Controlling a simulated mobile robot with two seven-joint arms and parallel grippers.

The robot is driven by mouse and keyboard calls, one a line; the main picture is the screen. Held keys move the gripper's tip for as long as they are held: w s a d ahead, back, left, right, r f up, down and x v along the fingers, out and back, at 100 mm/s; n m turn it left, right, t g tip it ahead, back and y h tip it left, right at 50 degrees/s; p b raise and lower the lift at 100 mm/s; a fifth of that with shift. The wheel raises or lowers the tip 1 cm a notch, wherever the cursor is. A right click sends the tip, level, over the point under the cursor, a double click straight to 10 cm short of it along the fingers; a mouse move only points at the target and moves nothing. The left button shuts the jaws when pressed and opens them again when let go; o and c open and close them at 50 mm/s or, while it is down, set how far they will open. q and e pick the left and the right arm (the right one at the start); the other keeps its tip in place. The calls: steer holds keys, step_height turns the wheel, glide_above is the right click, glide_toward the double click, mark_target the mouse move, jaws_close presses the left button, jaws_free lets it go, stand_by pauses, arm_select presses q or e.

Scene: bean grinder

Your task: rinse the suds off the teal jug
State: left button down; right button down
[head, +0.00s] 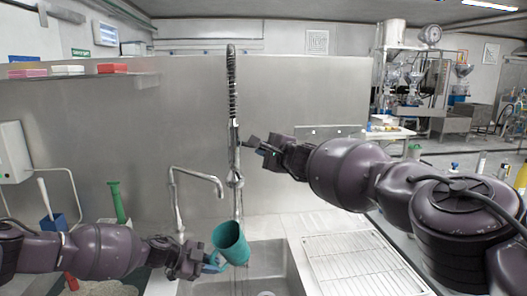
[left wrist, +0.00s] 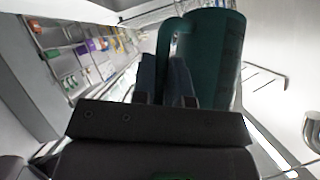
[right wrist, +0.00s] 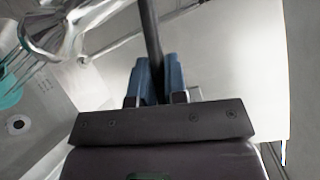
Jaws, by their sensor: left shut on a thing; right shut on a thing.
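The teal jug (head: 231,243) is held tilted over the sink basin in the head view; I cannot make out suds on it. My left gripper (head: 207,266) is shut on its handle, which shows between the fingers in the left wrist view (left wrist: 168,48) beside the jug's body (left wrist: 215,55). My right gripper (head: 262,148) is beside the tall sprayer tap (head: 233,110). In the right wrist view it is shut on a thin dark bar (right wrist: 150,30), which seems to be the sprayer's lever. Part of the jug shows at that view's left edge (right wrist: 10,98).
The sink basin (head: 284,268) lies below the jug. A second, curved tap (head: 198,174) stands to the left. A wire draining rack (head: 355,265) is to the right and empty.

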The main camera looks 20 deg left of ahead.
steer(key=shift+r+n+h, duration=0.3)
steer(key=shift+n, duration=0.2)
steer(key=c, duration=1.1)
jaws_free()
steer(key=shift+c, duration=0.2)
steer(key=shift+d, duration=0.1)
steer(key=shift+d+f, duration=0.15)
steer(key=shift+d, duration=0.15)
steer(key=v, duration=1.1)
steer(key=shift+s, duration=0.15)
